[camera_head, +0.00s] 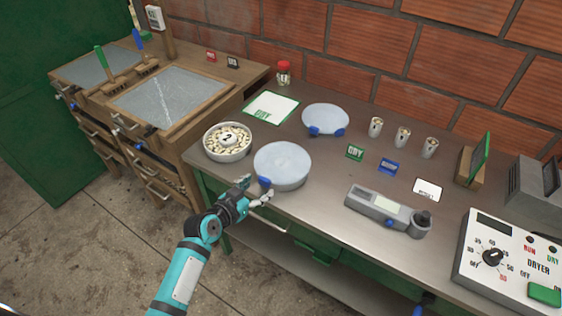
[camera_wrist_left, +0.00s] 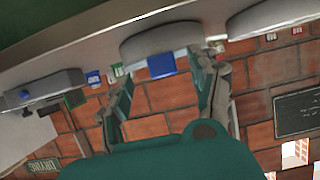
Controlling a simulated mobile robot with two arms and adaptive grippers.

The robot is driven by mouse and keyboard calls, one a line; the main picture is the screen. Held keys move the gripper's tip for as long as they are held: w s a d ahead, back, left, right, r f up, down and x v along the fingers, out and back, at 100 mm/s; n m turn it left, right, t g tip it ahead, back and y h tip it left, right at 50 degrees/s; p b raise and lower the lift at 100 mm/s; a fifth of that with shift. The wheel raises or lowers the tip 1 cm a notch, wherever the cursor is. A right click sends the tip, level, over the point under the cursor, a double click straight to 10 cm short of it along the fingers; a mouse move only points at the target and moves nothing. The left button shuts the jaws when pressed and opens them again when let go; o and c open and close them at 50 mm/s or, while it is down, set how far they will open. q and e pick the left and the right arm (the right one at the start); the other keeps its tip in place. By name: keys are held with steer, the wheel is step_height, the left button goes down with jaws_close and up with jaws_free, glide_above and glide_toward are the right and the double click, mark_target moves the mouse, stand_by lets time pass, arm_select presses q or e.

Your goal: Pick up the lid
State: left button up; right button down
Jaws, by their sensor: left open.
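A pale round lid (camera_head: 282,160) sits on a shallow round container near the table's front edge, with a blue tab (camera_head: 265,182) on its front-left rim. A second pale round piece (camera_head: 325,118) with blue tabs lies farther back; which of the two the task means is not clear. My left gripper (camera_head: 255,191) is open and empty at the front edge, close to the near blue tab. In the left wrist view, that blue tab (camera_wrist_left: 162,65) shows between the open fingers; contact cannot be told. My right gripper is not in view.
A bowl of beans (camera_head: 227,142) stands left of the near lid. Behind are a green-edged card (camera_head: 271,107) and a red-capped jar (camera_head: 284,73). Small cups (camera_head: 402,137), a grey meter (camera_head: 388,210) and a dryer panel (camera_head: 510,262) stand to the right.

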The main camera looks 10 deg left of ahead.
mark_target(263, 182)
arm_select(q)
steer(key=x, duration=0.3)
steer(key=shift+w+f, duration=0.1)
steer(key=shift+w, duration=0.35)
jaws_close()
